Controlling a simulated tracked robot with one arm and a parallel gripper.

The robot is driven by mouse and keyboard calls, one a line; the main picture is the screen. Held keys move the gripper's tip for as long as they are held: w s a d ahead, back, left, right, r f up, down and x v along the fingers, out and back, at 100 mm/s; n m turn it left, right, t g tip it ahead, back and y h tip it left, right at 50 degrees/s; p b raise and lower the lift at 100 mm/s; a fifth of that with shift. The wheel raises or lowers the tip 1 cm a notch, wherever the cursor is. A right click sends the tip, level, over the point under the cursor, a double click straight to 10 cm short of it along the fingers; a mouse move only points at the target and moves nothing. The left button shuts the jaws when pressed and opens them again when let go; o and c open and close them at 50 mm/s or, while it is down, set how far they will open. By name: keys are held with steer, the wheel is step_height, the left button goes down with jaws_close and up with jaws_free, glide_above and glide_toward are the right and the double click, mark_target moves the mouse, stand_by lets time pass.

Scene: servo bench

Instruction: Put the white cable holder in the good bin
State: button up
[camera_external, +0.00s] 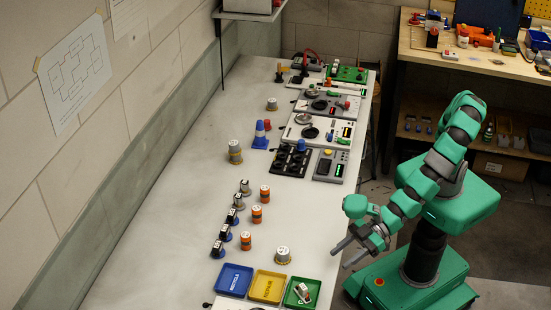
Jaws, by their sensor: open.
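My gripper (340,258) is open and empty at the bench's right edge, right of the bins, with its fingers pointing left. The green bin (290,300) stands at the front right of the bench, and a small white and grey object (302,292) lies in it. Its label is not readable, so I cannot tell whether it is the good bin. A white-topped round spool-like piece (283,255) stands behind the bins, left of my gripper and apart from it. I cannot tell for sure which of these is the white cable holder.
A yellow bin (251,290) and a blue bin (220,283) stand left of the green one. Several orange and dark blue pieces (257,214) stand behind them.

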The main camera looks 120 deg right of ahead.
steer(key=s+d+r+y, duration=0.1)
steer(key=s+d+r, duration=0.15)
steer(key=r, duration=1.05)
steer(key=s+d+r+y, duration=0.1)
steer(key=d+r, duration=0.2)
steer(key=r, duration=1.1)
steer(key=s+d+r+t+h, duration=0.1)
steer(key=s+d+r, duration=0.5)
steer(key=r, duration=0.4)
steer(key=s+d+r+h, duration=0.1)
steer(key=s+d+r, duration=0.6)
steer(key=s+r, duration=0.2)
steer(key=shift+r+t, duration=0.4)
steer(key=shift+r, duration=0.05)
